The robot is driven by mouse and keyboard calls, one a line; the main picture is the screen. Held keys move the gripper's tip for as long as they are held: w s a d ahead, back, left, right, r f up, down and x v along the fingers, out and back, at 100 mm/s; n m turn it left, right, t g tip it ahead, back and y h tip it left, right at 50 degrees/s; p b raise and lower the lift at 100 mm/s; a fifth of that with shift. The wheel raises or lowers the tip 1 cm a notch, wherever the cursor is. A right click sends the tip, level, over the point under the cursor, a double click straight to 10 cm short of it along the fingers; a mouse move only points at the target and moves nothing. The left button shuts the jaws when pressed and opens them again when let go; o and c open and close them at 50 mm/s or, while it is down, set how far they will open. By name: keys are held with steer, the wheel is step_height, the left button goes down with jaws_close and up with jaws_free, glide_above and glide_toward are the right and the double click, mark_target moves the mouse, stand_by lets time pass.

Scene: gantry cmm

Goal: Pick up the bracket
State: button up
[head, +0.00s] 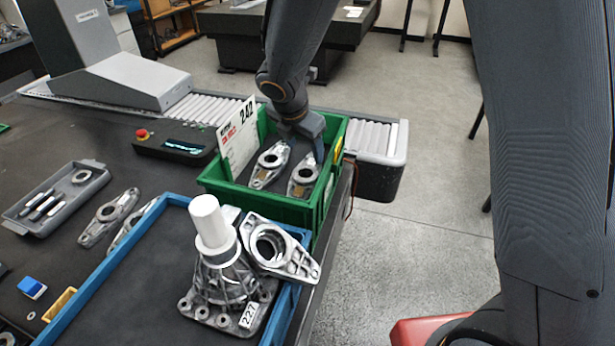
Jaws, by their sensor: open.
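Two grey metal brackets lie in the green bin (212,187), a left bracket (268,163) and a right bracket (303,176). Each has a round hole. My gripper (304,153) reaches down into the bin from above, with its fingers apart near the two brackets. The right finger is close to the right bracket; I cannot tell whether it touches. Another bracket (107,217) lies on the dark table at left. A larger bracket-like casting (283,250) leans on the blue tray's edge.
The blue tray (97,285) holds a ribbed casting (222,278) with a white cylinder (209,220). A card marked 242 (238,137) stands at the bin's left side. A grey parts tray (58,192), a control box (175,146) and a roller conveyor (374,138) are nearby.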

mark_target(304, 171)
steer(key=f+n, duration=0.1)
steer(key=s+a+n, duration=0.1)
steer(key=n, duration=0.1)
steer(key=shift+f+p, duration=0.35)
steer(key=shift+s+d+f+n, duration=0.1)
steer(key=shift+s+f+n, duration=0.2)
steer(key=shift+f+n, duration=0.35)
steer(key=shift+x, duration=3.8)
steer(key=shift+w+r, duration=0.15)
steer(key=shift+w, duration=0.05)
steer(key=c, duration=1.1)
